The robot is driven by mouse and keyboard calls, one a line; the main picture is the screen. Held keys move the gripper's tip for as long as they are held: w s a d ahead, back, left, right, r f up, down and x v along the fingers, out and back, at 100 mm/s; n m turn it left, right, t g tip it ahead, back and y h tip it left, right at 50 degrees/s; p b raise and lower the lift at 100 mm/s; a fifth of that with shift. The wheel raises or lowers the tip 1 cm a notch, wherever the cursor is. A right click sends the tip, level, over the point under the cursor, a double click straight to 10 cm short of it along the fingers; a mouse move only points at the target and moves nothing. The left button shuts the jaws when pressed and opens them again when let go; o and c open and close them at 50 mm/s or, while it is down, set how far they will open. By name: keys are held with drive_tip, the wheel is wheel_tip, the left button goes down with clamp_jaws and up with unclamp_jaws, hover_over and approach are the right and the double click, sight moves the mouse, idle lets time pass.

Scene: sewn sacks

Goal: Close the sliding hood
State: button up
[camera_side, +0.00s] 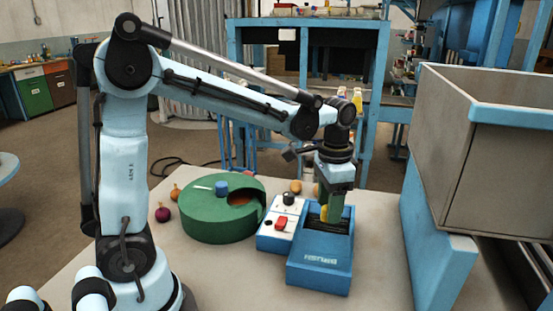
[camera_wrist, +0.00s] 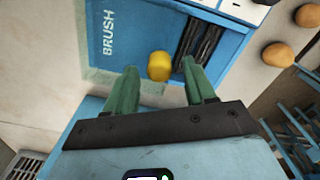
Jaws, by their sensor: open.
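A blue box marked BRUSH (camera_side: 318,272) stands on the table below my gripper. It also shows in the wrist view (camera_wrist: 140,30). Dark brush strips (camera_wrist: 207,45) show in an uncovered opening on its top, so the hood does not cover them; I cannot clearly tell the hood from the box body. A yellow rounded knob (camera_wrist: 159,66) sits beside the strips. My gripper (camera_side: 331,208) points down over the box, and its green fingers are open. In the wrist view the knob appears between the fingertips, with gaps on both sides; I cannot tell the depth.
A white-topped control box (camera_side: 270,232) with a red switch and dark knob adjoins the blue box on the left. A green round machine (camera_side: 215,222) stands farther left, near onions (camera_side: 163,214). A large grey bin (camera_side: 440,130) on a blue stand rises at right. Front table is clear.

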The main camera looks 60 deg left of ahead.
drive_tip(key=shift+f, duration=0.35)
clamp_jaws()
